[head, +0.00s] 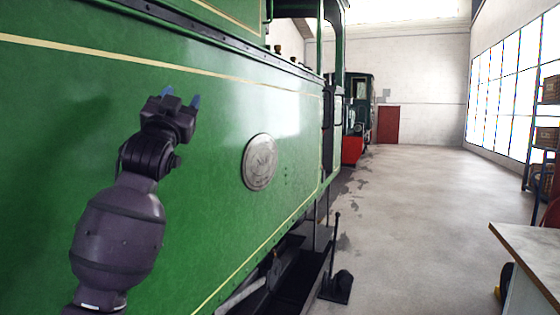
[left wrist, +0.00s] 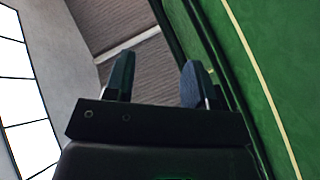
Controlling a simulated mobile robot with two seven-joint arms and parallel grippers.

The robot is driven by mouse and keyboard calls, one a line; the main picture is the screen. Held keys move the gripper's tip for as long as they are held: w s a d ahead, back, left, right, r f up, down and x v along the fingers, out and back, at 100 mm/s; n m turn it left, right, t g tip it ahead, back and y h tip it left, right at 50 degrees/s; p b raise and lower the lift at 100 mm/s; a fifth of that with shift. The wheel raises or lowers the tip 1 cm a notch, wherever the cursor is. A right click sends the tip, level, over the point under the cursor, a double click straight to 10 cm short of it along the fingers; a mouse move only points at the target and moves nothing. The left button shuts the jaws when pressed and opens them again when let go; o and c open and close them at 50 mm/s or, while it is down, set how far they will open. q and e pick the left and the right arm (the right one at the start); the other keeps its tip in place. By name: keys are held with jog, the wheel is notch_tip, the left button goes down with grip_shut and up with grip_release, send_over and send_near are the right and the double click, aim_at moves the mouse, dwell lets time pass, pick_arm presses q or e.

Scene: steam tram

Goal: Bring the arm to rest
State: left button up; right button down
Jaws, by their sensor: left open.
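My left arm rises at the left of the head view, in front of the green side of the steam tram (head: 220,150). My left gripper (head: 181,98) points upward, with its two blue-tipped fingers apart and nothing between them. In the left wrist view the open fingers (left wrist: 158,82) stand apart, with the ceiling behind them and the green tram panel (left wrist: 285,60) close on the right. I cannot tell whether the gripper touches the panel. My right gripper is not in view.
A round metal plate (head: 260,162) is on the tram's side. A lever (head: 336,235) stands by the tram's step. A table (head: 535,255) is at the lower right, with shelves of boxes (head: 548,135) behind it. The floor (head: 420,200) between is clear.

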pick_arm(q)
jog(key=s+a+f+n+g, duration=0.1)
jog(key=s+f+g, duration=0.15)
jog(key=f, duration=1.15)
jog(key=s+a+f+g, duration=0.15)
jog(key=s+f, duration=0.25)
jog(key=f, duration=1)
jog(key=s+f+n+g, duration=0.1)
jog(key=s+f+g, duration=0.15)
jog(key=f, duration=1.25)
jog(key=s+a+f+n+g+y, duration=0.1)
jog(key=s+a+f+g, duration=0.1)
jog(key=s+f, duration=1.2)
jog(key=s+a+f+n+g+y, duration=0.1)
jog(key=s+f+g, duration=0.4)
jog(key=s+f, duration=0.9)
jog(key=shift+s+a+n+y, duration=0.3)
jog(key=shift+s+a+y, duration=0.15)
jog(key=shift+a, duration=0.3)
jog(key=shift+c, duration=0.8)
jog(key=shift+s, duration=0.1)
